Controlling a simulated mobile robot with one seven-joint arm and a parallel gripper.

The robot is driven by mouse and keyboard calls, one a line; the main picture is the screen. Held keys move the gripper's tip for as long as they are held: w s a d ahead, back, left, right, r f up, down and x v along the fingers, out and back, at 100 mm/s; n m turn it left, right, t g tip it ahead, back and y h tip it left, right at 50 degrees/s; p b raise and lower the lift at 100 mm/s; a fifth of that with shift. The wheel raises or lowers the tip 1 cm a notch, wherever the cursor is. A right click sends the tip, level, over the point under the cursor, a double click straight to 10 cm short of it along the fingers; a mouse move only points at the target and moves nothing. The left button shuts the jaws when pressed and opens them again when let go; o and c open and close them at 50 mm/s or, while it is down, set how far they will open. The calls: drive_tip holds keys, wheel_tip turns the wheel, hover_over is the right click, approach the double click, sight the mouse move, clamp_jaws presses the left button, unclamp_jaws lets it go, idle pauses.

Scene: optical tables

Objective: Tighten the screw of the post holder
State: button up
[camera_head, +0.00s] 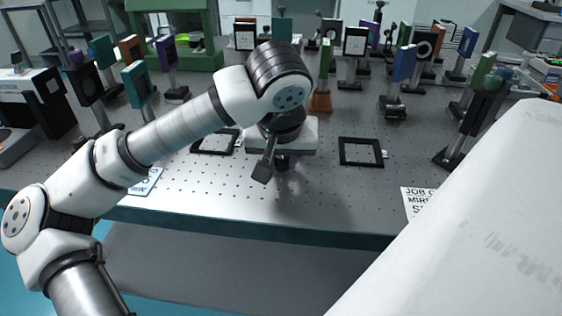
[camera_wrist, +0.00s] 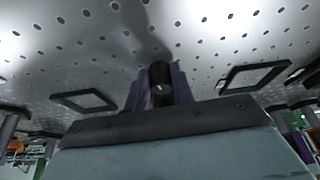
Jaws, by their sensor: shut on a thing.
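My gripper (camera_wrist: 160,78) reaches down to the perforated tabletop. In the wrist view its two purplish-grey fingers are shut on a small dark part (camera_wrist: 160,88) with a bright spot, which looks like the screw of the post holder. The fingers and the gripper's wide body hide most of it and of the post holder. In the head view my gripper (camera_head: 283,160) shows dark below the white wrist, near the table's front middle. The screw cannot be made out there.
Black square frames (camera_head: 361,152) and (camera_head: 215,142) lie flat on the optical table (camera_head: 330,205) on either side of my gripper. Several mounted optics stand behind and to both sides. A paper sign (camera_head: 416,202) lies at the front right. The front middle is clear.

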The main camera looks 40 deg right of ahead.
drive_tip(key=o, duration=1)
drive_tip(key=shift+r, duration=0.1)
drive_tip(key=p+v, duration=0.1)
drive_tip(key=v, duration=1.2)
drive_tip(key=shift+r, duration=0.3)
drive_tip(key=shift+s+a, duration=0.1)
